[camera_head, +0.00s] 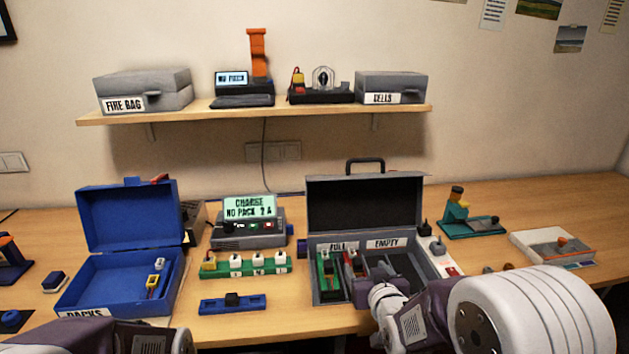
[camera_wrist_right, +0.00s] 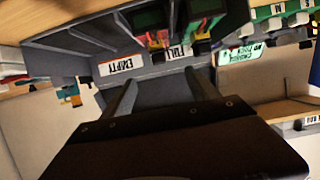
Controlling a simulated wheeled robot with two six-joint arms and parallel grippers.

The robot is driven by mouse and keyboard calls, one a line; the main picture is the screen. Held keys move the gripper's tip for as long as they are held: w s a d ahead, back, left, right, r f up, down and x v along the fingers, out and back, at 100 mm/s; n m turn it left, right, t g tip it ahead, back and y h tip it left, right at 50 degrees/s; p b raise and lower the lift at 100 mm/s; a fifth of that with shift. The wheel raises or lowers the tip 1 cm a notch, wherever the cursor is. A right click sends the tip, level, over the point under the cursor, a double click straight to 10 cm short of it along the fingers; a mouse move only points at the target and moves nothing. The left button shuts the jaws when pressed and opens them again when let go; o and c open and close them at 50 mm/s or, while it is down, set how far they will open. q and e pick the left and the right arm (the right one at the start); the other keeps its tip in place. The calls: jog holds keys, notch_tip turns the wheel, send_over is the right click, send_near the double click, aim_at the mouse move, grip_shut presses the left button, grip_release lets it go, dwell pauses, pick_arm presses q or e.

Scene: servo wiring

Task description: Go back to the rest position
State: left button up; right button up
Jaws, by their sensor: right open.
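My right gripper (camera_head: 384,290) is at the front edge of the open grey case (camera_head: 365,205), over its right-hand part. In the right wrist view its two fingers (camera_wrist_right: 160,88) are apart with nothing between them, and the picture is upside down. The case's FULL (camera_wrist_right: 180,52) and EMPTY (camera_wrist_right: 121,65) labels lie just beyond the fingers. Green and red packs (camera_head: 327,272) stand in the FULL side of the case. Part of my left arm (camera_head: 100,338) shows at the bottom left; its gripper fingers are out of the picture.
An open blue box (camera_head: 90,285) stands at the left. A charger (camera_head: 248,232), a green strip (camera_head: 245,265) and a blue bar (camera_head: 232,304) are between box and case. A shelf (camera_head: 250,114) is above.

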notch_tip(320, 180, up, 4)
jog(key=s+g+p, duration=0.1)
jog(key=p, duration=0.2)
pick_arm(q)
notch_tip(320, 180, up, 6)
jog(key=shift+f+p, duration=0.15)
jog(key=shift+p, duration=0.2)
pick_arm(e)
jog(key=s+f+g, duration=0.5)
jog(key=s, duration=0.5)
jog(key=s+f+g, duration=0.5)
jog(key=s+g, duration=0.1)
jog(key=s, duration=0.4)
jog(key=shift+s+f+g, duration=0.3)
jog(key=shift+s+f, duration=0.05)
jog(key=shift+f, duration=0.05)
